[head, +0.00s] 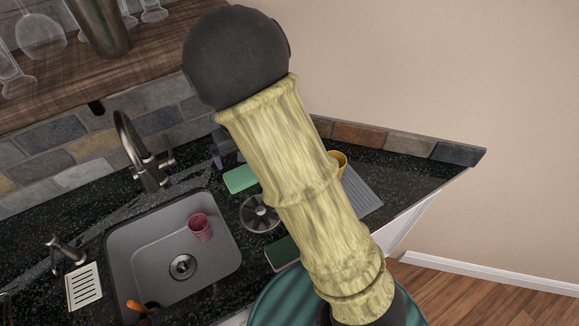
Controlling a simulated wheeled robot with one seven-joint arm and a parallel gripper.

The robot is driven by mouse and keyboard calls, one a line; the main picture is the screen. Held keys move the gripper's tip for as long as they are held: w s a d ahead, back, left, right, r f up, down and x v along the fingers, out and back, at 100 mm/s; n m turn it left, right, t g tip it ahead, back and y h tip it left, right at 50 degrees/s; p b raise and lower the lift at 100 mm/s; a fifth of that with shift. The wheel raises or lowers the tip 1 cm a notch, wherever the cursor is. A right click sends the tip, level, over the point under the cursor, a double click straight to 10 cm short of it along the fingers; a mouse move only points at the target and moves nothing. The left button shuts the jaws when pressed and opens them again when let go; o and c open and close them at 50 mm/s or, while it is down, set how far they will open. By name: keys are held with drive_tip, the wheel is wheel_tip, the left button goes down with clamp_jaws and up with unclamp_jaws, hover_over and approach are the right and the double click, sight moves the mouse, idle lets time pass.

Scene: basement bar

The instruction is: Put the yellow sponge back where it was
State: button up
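No plainly yellow sponge shows. A light green sponge-like block (240,179) lies on the black counter behind the sink's right side. A second block (283,253), dark green on top with a paler edge, lies on the counter right of the sink; I cannot tell whether it is the task's sponge. My arm, with a pale yellow streaked link and a dark rounded joint, crosses the middle of the view and hides part of the counter. My gripper is not in view, so what it holds cannot be seen.
The grey sink (130,262) holds a pink cup (200,227). A tall faucet (146,160) stands behind it. A round metal strainer (258,214), a yellow cup (338,158) and a grey ridged mat (361,191) are right of it. A teal round seat (283,300) stands in front.

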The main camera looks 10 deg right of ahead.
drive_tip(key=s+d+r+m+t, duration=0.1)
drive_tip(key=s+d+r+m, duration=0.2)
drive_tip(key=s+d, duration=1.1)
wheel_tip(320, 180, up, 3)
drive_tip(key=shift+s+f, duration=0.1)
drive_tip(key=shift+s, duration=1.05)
